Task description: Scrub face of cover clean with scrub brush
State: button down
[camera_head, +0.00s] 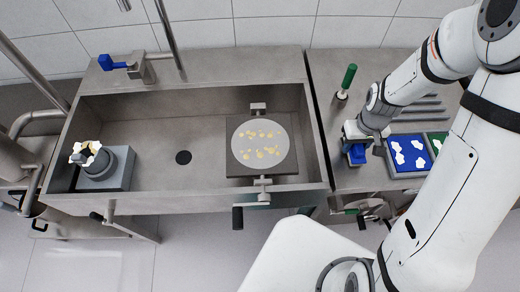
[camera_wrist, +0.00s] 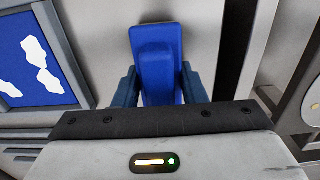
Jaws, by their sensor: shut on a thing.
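The cover (camera_head: 264,152) is a round light-grey disc lying flat on a dark plate in the right part of the sink. Several yellow spots lie scattered on its face. A blue block-like thing, which I take for the scrub brush (camera_head: 357,154), is between my gripper's fingers over the counter right of the sink. My gripper (camera_head: 356,146) is shut on it. In the wrist view the blue brush (camera_wrist: 158,60) stands between the two dark blue fingers (camera_wrist: 160,88). Its bristles are not clearly seen. The brush is apart from the cover.
The sink's right wall (camera_head: 318,130) lies between brush and cover. A green-handled tool (camera_head: 349,76) stands upright on the counter. A blue tray (camera_head: 409,168) with white patches is right of my gripper. A grey fixture (camera_head: 115,172) stands at the sink's left. The sink's middle is clear.

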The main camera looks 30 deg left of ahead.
jog(key=shift+r+p, duration=1.65)
jog(key=shift+r, duration=1)
jog(key=shift+f, duration=0.1)
